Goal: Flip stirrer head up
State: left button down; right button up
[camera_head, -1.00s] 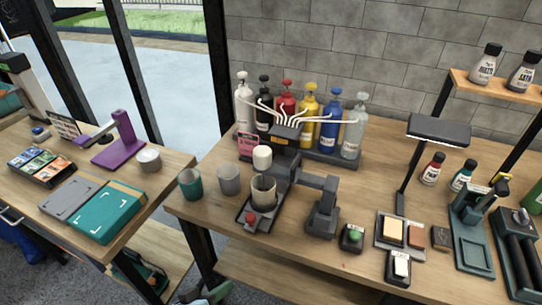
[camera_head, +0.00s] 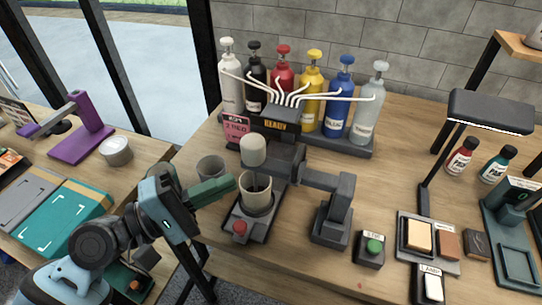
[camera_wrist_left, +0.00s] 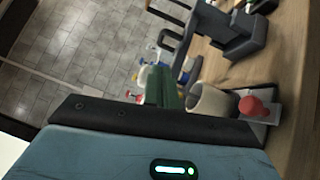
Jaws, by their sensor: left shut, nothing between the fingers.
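The stirrer stands on the workbench. Its cream head (camera_head: 253,150) is over the beige cup (camera_head: 257,196), and a thin rod shows in the cup. A dark stand holds the head, with a red button (camera_head: 239,227) on the base in front. My left gripper (camera_head: 234,184) has come in from the left, with its green fingers shut and empty, tips beside the cup's left rim. In the left wrist view the fingers (camera_wrist_left: 165,88) are next to the cup (camera_wrist_left: 213,99) and the red button (camera_wrist_left: 252,106); I cannot tell whether they touch. My right gripper is not in view.
A grey cup (camera_head: 211,167) is behind my left fingers. A dark arm stand (camera_head: 333,222) and green-button box (camera_head: 371,247) stand to the right.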

aim_at(295, 182)
pick_arm(q)
jog(key=shift+s, duration=0.1)
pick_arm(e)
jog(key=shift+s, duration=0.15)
pick_arm(q)
jog(key=p+x, duration=0.3)
jog(key=x, duration=0.7)
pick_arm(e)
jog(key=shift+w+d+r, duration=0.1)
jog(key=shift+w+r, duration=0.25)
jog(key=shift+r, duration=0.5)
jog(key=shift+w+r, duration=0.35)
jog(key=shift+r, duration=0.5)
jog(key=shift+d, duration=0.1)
